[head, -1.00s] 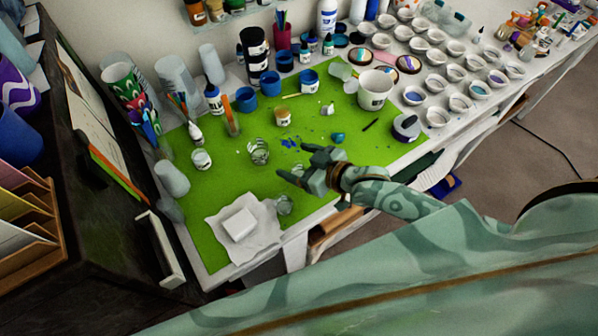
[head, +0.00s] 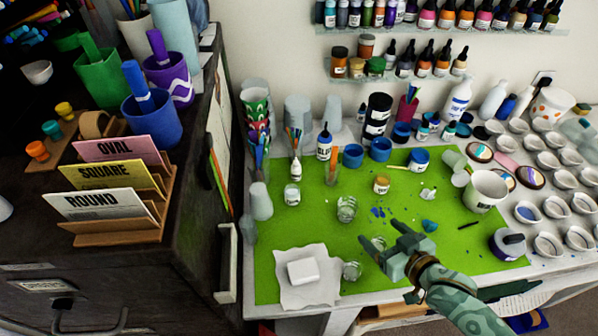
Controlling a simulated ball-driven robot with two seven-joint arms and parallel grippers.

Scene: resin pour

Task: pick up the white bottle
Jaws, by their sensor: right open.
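Several white bottles stand at the back of the table, and I cannot tell which one the task means. A tall white bottle with blue print (head: 459,97) stands upright near the wall, right of the middle. A plain white bottle (head: 493,100) is just right of it. A small white bottle with a pointed tip (head: 296,169) stands at the left of the green mat (head: 320,232). My right gripper (head: 381,236) is open and empty over the front of the mat, apart from all of these bottles. My left gripper is out of view.
Clear cups (head: 346,209) stand close to my right gripper. A white block (head: 303,271) lies on paper at the front left. A white cup (head: 485,190) and several small bowls (head: 555,205) crowd the right. A dark cabinet (head: 190,220) bounds the left.

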